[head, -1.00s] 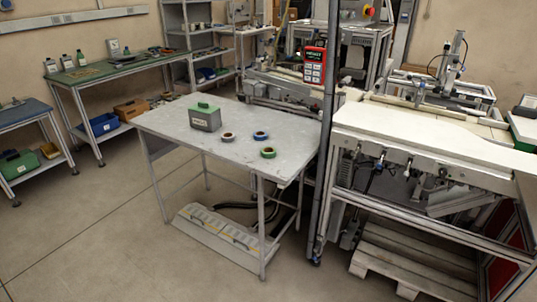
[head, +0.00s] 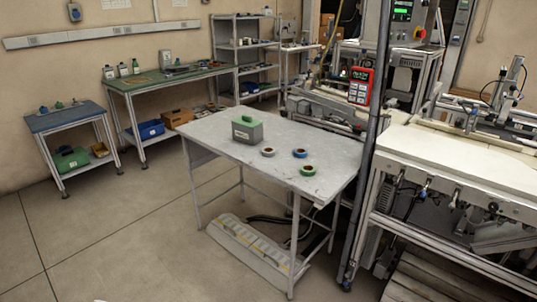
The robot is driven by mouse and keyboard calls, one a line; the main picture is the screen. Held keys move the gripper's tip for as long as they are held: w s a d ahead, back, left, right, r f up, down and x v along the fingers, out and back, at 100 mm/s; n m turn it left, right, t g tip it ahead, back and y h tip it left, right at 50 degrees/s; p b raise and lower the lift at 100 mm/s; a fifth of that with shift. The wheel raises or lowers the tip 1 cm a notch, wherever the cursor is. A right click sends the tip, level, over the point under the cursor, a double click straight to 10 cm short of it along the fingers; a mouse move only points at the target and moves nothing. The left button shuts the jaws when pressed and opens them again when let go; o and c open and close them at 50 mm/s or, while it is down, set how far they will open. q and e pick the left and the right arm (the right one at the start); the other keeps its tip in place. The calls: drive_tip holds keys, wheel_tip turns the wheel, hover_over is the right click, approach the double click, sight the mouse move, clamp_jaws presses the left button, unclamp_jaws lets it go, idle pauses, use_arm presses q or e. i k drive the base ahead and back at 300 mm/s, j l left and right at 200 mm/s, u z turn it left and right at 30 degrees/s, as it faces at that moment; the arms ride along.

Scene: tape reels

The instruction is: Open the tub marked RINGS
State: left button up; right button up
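A grey tub (head: 247,131) with a green lid and handle stands upright on the grey table (head: 208,143), near its back left part. The lid sits on the tub. A label shows on its front, but the lettering is too small to read in this view. Three tape reels lie flat to the right of the tub: a brownish one (head: 268,152), a blue one (head: 300,153) and a green one (head: 308,170). Neither of my grippers shows in the head view.
A dark post (head: 368,150) and a white-topped machine (head: 450,160) stand right of the table. A green-topped bench (head: 170,75) and a small blue-topped table (head: 68,117) stand at the left. The floor in front and to the left is clear.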

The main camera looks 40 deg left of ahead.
sight(247, 135)
drive_tip(key=u, duration=1.45)
drive_tip(key=i, duration=0.45)
